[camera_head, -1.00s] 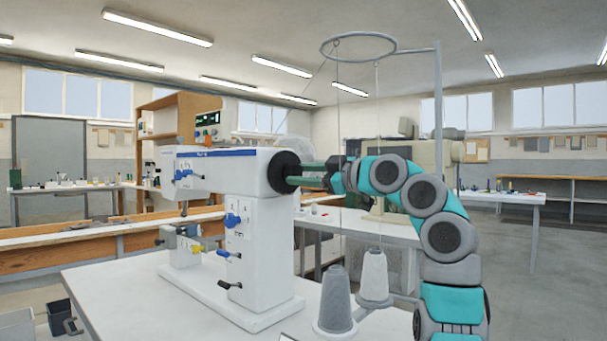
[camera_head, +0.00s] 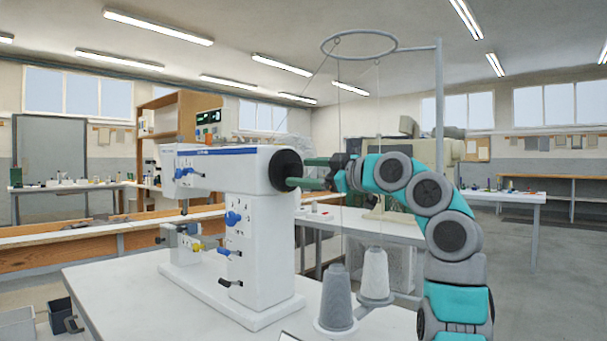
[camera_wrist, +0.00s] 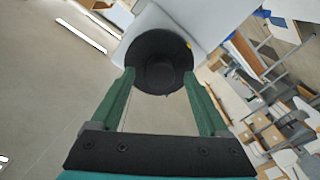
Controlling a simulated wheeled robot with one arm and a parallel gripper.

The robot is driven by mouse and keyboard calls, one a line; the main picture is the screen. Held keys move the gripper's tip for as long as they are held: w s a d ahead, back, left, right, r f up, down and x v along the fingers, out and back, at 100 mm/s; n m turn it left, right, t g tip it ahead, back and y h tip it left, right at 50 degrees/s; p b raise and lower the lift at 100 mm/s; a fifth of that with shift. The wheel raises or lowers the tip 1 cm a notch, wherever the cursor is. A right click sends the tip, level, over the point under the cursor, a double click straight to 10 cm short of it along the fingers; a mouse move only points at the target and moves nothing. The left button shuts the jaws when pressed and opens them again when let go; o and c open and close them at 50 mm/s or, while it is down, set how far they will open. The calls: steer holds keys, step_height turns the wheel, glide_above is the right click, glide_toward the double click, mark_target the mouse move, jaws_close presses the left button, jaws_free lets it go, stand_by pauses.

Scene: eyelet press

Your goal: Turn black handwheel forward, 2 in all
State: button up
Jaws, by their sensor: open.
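The black handwheel (camera_head: 283,171) is the round black disc on the right end of the white machine's head. It also shows in the wrist view (camera_wrist: 158,45), with a darker round hub facing me. My gripper (camera_head: 297,172) reaches in from the right with two green fingers. In the wrist view my gripper (camera_wrist: 160,77) is open, its fingertips at the left and right edges of the wheel. The fingers look level with the rim; I cannot tell whether they touch it.
The white machine (camera_head: 262,260) stands on a white table (camera_head: 120,285). Small levers project from the machine's front. Benches stand behind.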

steer(key=b+v, duration=0.1)
steer(key=v, duration=0.6)
